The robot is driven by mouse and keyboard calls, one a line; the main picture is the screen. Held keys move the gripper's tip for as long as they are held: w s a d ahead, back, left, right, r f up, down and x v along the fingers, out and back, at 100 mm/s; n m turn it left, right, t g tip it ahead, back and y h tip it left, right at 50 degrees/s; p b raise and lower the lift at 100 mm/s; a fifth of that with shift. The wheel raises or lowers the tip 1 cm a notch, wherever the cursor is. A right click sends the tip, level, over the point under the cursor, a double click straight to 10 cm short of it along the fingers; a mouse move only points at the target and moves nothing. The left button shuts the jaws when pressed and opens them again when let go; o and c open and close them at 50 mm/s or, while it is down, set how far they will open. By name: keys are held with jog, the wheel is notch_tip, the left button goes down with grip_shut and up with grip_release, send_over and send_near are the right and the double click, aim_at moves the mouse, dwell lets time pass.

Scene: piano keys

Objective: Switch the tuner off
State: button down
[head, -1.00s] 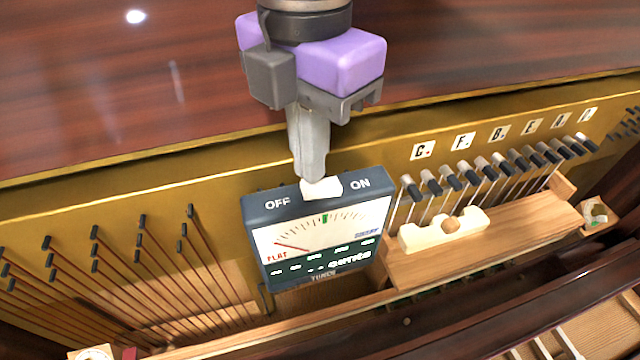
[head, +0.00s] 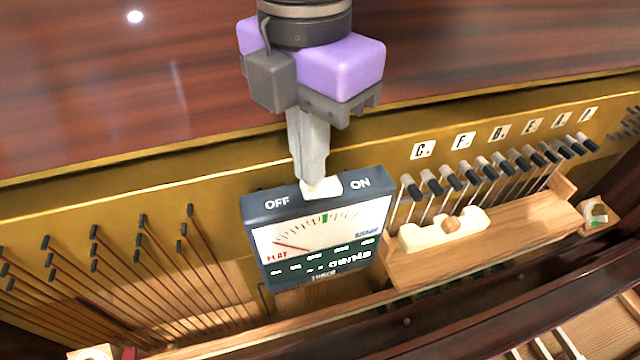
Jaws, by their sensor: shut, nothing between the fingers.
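The tuner (head: 318,228) is a dark blue-grey box with a white dial face, in the middle of the head view. Its top carries the words OFF at left and ON at right, with a white switch (head: 322,188) between them. The dial's red needle lies toward FLAT at the left. My gripper (head: 312,180), with a purple body and grey fingers, points down from above. Its fingers are shut with nothing between them. The tips are right at the switch, over its left part; whether they touch it is hard to tell. The switch's exact tilt is unclear.
Strings with dark-topped pins (head: 140,235) stand left of the tuner. Right of it is a row of pins (head: 500,170) under letter cards, and a wooden block (head: 480,240) bearing a cream piece (head: 444,230). A glossy brown wood panel (head: 120,80) lies behind.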

jog(key=shift+f, duration=0.7)
dwell(0.3)
notch_tip(320, 180, up, 7)
jog(key=p, duration=0.7)
jog(key=shift+r, duration=0.1)
jog(key=shift+s, duration=0.1)
dwell(0.6)
